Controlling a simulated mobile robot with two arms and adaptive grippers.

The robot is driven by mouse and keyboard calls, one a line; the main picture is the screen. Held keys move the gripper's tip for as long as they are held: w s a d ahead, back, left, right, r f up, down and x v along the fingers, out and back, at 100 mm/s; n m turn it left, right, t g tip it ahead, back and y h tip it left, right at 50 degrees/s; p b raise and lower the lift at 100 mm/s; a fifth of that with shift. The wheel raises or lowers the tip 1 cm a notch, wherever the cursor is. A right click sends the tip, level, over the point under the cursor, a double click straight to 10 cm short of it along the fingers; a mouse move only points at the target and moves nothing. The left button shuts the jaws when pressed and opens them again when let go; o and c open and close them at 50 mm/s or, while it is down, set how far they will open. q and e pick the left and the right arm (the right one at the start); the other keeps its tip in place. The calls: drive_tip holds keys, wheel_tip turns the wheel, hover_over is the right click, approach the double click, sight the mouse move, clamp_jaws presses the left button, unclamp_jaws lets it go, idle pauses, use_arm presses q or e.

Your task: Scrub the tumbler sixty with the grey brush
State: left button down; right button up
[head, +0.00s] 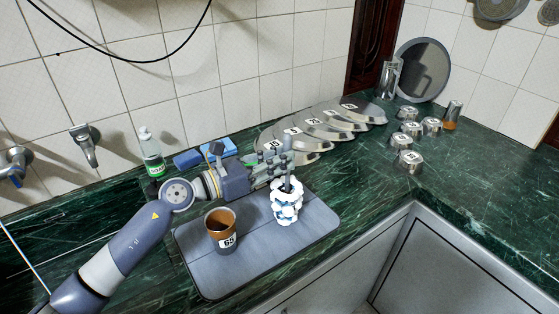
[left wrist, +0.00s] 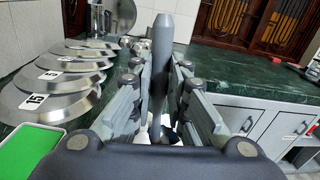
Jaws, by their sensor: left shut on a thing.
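The grey brush (head: 288,203) has a grey handle and a white, fluffy head, and hangs upright over the grey mat. My left gripper (head: 283,163) is shut on its handle, which also stands between the fingers in the left wrist view (left wrist: 162,65). I cannot tell whether the brush head touches the mat. The tumbler (head: 222,234) is brown inside, with a white number tag that looks like 60. It stands upright on the mat, left of the brush and apart from it. The brush head is mostly hidden in the left wrist view. My right gripper is not in view.
The grey mat (head: 205,277) lies at the counter's front edge. Behind are a green-labelled bottle (head: 151,153), blue sponges (head: 187,159) and numbered metal lids (head: 325,133). Several metal cups (head: 409,160) and a round pan (head: 424,70) stand at right. The right counter is mostly clear.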

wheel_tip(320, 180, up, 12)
drive_tip(key=p, duration=1.1)
idle(0.5)
